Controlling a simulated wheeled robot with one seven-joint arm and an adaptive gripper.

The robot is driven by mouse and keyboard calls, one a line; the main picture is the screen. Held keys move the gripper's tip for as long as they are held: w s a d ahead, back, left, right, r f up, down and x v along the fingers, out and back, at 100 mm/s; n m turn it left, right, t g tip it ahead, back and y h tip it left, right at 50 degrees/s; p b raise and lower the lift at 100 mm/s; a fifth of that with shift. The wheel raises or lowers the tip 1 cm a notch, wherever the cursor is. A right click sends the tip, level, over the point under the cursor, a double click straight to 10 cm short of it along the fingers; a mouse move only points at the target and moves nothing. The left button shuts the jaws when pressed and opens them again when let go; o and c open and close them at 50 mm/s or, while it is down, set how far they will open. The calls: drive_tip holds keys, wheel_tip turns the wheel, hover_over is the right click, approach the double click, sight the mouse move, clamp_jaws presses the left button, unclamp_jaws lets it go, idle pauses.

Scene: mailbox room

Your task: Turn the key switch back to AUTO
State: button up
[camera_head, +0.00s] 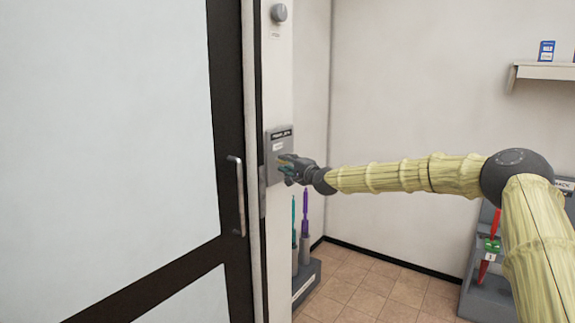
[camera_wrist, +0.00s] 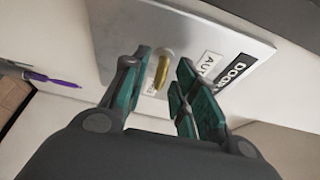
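The key switch panel (camera_head: 279,139) is a grey plate on the narrow wall beside the door. In the wrist view the plate (camera_wrist: 122,30) fills the upper middle and looks tilted, with a black DOOR label (camera_wrist: 234,70) and a white AUTO label (camera_wrist: 207,68). A brass-coloured key (camera_wrist: 162,71) stands out from the plate. Another small label behind the key is partly hidden. My gripper (camera_head: 282,166) is at the panel. Contact with the key is unclear.
The glazed, dark-framed door (camera_head: 228,110) with a metal handle (camera_head: 237,195) is left of the panel. A stand (camera_head: 308,275) with teal and purple umbrellas sits below. A shelf (camera_head: 540,71) and a rack (camera_head: 480,298) are at right. The tiled floor between is clear.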

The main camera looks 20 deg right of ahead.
clamp_jaws()
drive_tip(key=shift+f+b, duration=0.2)
drive_tip(key=shift+b, duration=0.45)
drive_tip(key=shift+w+d+f+n+y+b, duration=0.1)
drive_tip(key=shift+n+y+b, duration=1.55)
drive_tip(key=shift+n, duration=2.05)
drive_tip(key=shift+w+d+f+n+y+b, duration=0.1)
drive_tip(key=shift+n+y+b, duration=1.5)
drive_tip(key=shift+n, duration=2.1)
drive_tip(key=shift+d+f+n+y+b, duration=0.1)
drive_tip(key=shift+n+y+b, duration=1.05)
drive_tip(key=shift+n+b, duration=1.75)
drive_tip(key=shift+n+p, duration=0.8)
drive_tip(key=shift+n, duration=0.3)
unclamp_jaws()
drive_tip(key=shift+d, duration=0.1)
